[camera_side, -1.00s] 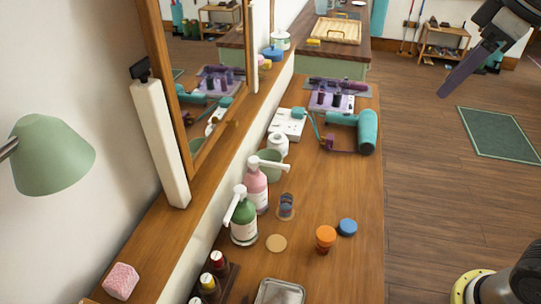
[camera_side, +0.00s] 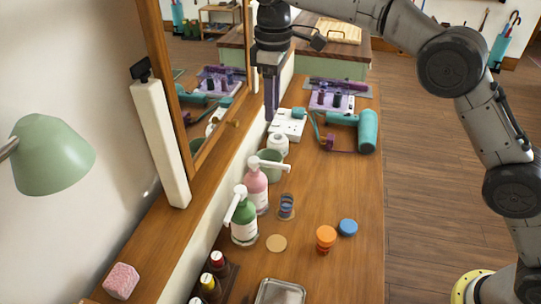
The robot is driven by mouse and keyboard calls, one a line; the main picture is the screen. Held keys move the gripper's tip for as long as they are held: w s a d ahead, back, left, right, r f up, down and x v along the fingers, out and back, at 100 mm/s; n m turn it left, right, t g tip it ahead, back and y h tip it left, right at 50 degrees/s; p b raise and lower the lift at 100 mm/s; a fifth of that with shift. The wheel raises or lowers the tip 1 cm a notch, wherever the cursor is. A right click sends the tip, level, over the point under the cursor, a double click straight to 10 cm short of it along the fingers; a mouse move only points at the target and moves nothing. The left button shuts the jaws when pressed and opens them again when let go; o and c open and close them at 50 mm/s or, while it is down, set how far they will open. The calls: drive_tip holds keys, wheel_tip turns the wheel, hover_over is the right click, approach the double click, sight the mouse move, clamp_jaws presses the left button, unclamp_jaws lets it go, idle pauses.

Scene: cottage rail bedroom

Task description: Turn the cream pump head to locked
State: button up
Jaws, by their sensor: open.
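Two pump bottles stand upright on the wooden counter. A green bottle (camera_side: 245,233) has a white pump head (camera_side: 237,205) with its spout pointing toward the lower left. A pink bottle (camera_side: 257,195) just behind it has a white pump head (camera_side: 268,164) with its spout pointing right. I cannot tell from the labels which one holds cream, or whether either head is locked. My gripper (camera_side: 271,117) is open and empty, pointing down above the far part of the counter, behind and above both bottles and touching neither.
Behind the bottles are a green cup (camera_side: 271,169), a white jar (camera_side: 278,146), a white outlet box (camera_side: 287,124) and a teal hair dryer (camera_side: 366,131). In front are a cork disc (camera_side: 276,243), an orange jar (camera_side: 326,237) and a blue lid (camera_side: 347,227).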

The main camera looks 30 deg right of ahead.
sight(270, 163)
drive_tip(key=f, duration=1.4)
drive_tip(key=shift+a+f, duration=0.2)
drive_tip(key=shift+a, duration=0.1)
clamp_jaws()
idle(0.9)
